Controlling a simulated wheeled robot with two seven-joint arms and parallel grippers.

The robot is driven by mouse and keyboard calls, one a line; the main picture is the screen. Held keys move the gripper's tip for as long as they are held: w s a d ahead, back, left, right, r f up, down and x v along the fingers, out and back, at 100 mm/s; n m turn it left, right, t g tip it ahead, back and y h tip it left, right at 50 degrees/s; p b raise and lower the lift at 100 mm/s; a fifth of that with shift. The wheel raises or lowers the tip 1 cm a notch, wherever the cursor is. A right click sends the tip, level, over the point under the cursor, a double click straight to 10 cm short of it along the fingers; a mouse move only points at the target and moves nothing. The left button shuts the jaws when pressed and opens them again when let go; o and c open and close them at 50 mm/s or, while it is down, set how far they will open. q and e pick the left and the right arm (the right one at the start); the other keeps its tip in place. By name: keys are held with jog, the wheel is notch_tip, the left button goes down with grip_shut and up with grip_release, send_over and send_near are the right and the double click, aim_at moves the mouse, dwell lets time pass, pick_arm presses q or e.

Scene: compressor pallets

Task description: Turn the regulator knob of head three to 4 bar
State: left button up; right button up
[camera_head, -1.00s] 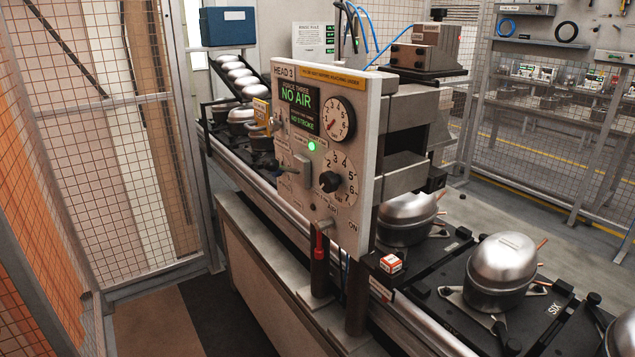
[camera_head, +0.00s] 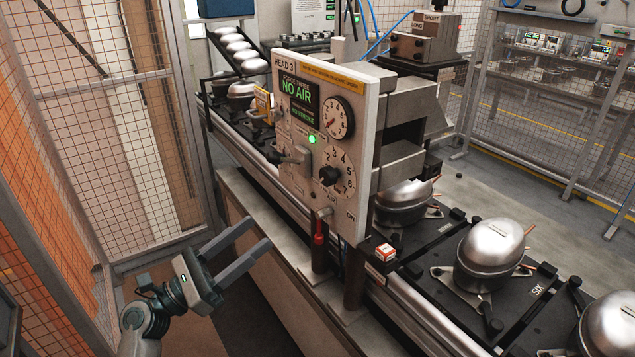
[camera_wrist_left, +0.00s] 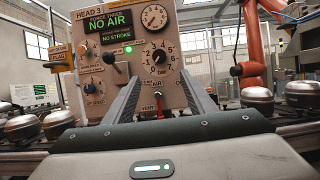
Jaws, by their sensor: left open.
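The HEAD 3 panel (camera_head: 313,205) faces me in the head view, with a green-lit NO AIR display (camera_head: 298,93). A round gauge (camera_head: 338,117) is above the knob. My left gripper (camera_head: 259,234) is open and empty, low and left of the panel, apart from it. In the left wrist view the gripper's fingers (camera_wrist_left: 162,98) point at the panel, with the knob (camera_wrist_left: 158,57) ahead and above, between their lines. My right gripper is not in view.
A lever (camera_head: 288,157) sticks out left of the knob, and a red-handled part (camera_head: 319,232) hangs under the panel. Silver compressors (camera_head: 490,248) stand on black pallets along the conveyor. A mesh fence (camera_head: 85,150) closes the left side. Free space lies before the panel.

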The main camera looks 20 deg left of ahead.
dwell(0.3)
pick_arm(q)
jog(key=p, duration=0.7)
send_near(324, 181)
jog(key=x, duration=0.7)
jog(key=shift+w+r, duration=0.1)
jog(key=shift+r, duration=0.15)
jog(key=shift+w+d+r+p, duration=0.1)
jog(key=shift+w+d+p, duration=0.2)
jog(key=shift+w+d, duration=0.1)
jog(key=shift+c, duration=0.4)
jog(key=c, duration=1)
